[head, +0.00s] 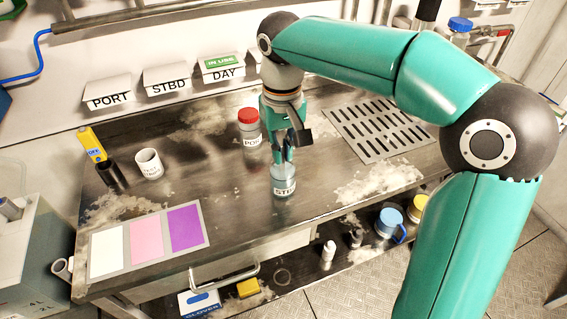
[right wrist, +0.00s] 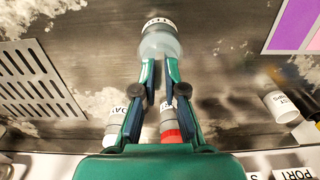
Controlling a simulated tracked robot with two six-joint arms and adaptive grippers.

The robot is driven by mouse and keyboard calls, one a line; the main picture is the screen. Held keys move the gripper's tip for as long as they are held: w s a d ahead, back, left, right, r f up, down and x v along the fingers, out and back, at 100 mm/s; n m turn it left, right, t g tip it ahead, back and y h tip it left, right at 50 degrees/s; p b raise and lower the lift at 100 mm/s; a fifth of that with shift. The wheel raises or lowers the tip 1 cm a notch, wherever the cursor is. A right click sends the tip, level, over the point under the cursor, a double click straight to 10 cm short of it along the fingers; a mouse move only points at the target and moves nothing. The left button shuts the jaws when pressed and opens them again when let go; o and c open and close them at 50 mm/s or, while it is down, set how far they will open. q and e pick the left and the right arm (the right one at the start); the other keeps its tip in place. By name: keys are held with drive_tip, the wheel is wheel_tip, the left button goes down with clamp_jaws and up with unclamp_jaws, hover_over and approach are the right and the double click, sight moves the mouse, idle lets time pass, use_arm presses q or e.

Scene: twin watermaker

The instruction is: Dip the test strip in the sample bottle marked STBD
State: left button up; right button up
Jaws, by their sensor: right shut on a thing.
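The sample bottle marked STBD (head: 284,181) stands upright on the dark bench, its label partly readable. It also shows in the right wrist view (right wrist: 160,40), just past the fingertips. My right gripper (head: 281,158) points down at the bottle's mouth, its fingertips right at the top of the bottle. In the right wrist view (right wrist: 160,66) the fingers are close together with a narrow gap. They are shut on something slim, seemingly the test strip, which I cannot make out. The white test strip pot (head: 149,164) stands at the left. My left gripper is not in view.
The red-capped PORT bottle (head: 249,127) stands behind the STBD bottle; a DAY bottle (right wrist: 112,118) is near it. A color card (head: 147,239) lies front left. A slotted drain plate (head: 374,129) lies right.

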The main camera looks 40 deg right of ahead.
drive_tip(key=shift+r+p, duration=5)
drive_tip(key=shift+r, duration=0.4)
